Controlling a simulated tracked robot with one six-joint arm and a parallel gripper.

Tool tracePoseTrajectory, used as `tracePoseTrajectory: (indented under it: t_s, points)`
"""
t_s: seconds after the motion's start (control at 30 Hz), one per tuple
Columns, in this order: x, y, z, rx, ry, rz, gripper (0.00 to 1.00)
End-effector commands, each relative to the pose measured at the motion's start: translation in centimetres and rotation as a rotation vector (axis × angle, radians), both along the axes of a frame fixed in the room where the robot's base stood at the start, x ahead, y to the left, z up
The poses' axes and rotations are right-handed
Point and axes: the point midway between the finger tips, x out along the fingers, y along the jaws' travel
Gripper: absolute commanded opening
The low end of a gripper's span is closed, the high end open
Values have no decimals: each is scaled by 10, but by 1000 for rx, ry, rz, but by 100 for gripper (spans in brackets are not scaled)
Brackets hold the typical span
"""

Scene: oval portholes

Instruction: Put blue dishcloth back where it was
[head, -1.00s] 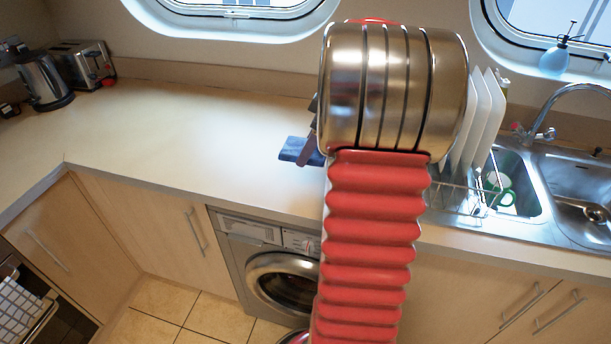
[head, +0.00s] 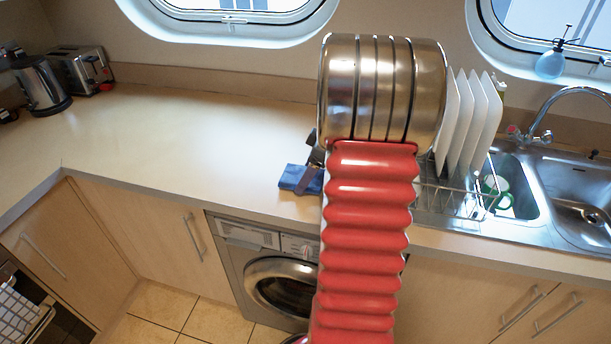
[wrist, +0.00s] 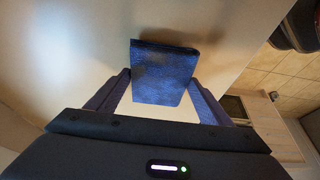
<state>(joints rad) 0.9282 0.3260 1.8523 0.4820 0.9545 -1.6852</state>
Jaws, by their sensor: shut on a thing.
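The blue dishcloth (head: 294,178) shows as a small folded piece to the left of my arm, over the front part of the worktop. In the wrist view the dishcloth (wrist: 165,68) is a flat, dark blue, roughly square piece between my two fingers. My gripper (wrist: 161,80) is shut on it, with a finger at each side. In the head view my gripper (head: 312,178) is mostly hidden behind my arm. I cannot tell whether the cloth touches the worktop.
The worktop (head: 190,130) is clear to the left, up to a kettle (head: 40,85) and toaster (head: 82,68). A rack with white plates (head: 470,120) and the sink (head: 575,200) are at the right. A washing machine (head: 270,270) is below the front edge.

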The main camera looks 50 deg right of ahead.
Motion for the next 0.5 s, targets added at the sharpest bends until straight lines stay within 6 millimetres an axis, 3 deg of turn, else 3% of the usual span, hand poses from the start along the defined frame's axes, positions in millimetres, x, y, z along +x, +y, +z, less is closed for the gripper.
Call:
tracePoseTrajectory:
  t_s: [0.43,0.47,0.5]
  points:
    - [0,0,-8,-1,0,0,56]
    - [0,0,-8,-1,-1,1,75]
    - [0,0,-8,-1,-1,1,78]
